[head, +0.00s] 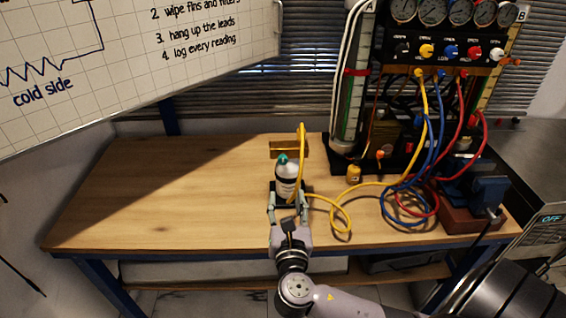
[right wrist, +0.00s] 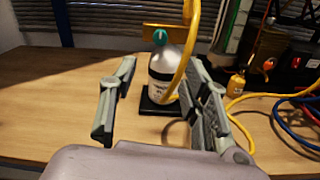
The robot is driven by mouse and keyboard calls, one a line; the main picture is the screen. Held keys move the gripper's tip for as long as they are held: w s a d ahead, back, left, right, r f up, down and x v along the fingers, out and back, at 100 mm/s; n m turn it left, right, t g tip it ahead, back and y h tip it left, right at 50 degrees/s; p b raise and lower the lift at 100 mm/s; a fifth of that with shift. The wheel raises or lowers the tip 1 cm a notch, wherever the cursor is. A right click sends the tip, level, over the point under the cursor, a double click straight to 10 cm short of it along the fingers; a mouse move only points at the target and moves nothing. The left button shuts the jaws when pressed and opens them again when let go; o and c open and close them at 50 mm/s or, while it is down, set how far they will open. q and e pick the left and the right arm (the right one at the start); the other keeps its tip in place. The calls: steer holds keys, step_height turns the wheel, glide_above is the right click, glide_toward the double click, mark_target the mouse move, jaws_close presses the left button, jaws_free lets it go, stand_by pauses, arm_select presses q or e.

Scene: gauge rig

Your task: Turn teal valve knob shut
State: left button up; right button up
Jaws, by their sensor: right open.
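The teal valve knob (head: 283,160) sits on top of a small silver and white cylinder (head: 286,182) with a dark label band. The cylinder stands upright on a black base plate (right wrist: 150,108) on the wooden bench. The knob also shows in the right wrist view (right wrist: 160,37). My right gripper (head: 289,207) is open, its two fingers spread on the near side of the cylinder and lower than the knob. In the right wrist view the gripper (right wrist: 155,100) has nothing between its fingers in front of the cylinder. My left gripper is not in view.
A yellow hose (head: 301,150) rises close beside the cylinder on its right and loops over the bench. A gauge rig (head: 440,50) with coloured knobs and hoses stands at the back right. A red and blue vise (head: 480,205) is at right. The left bench (head: 150,200) is clear.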

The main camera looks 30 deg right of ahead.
mark_target(283, 162)
steer(key=p+x, duration=0.2)
steer(key=x, duration=1.3)
steer(key=shift+s, duration=0.1)
steer(key=shift+c, duration=0.4)
jaws_close()
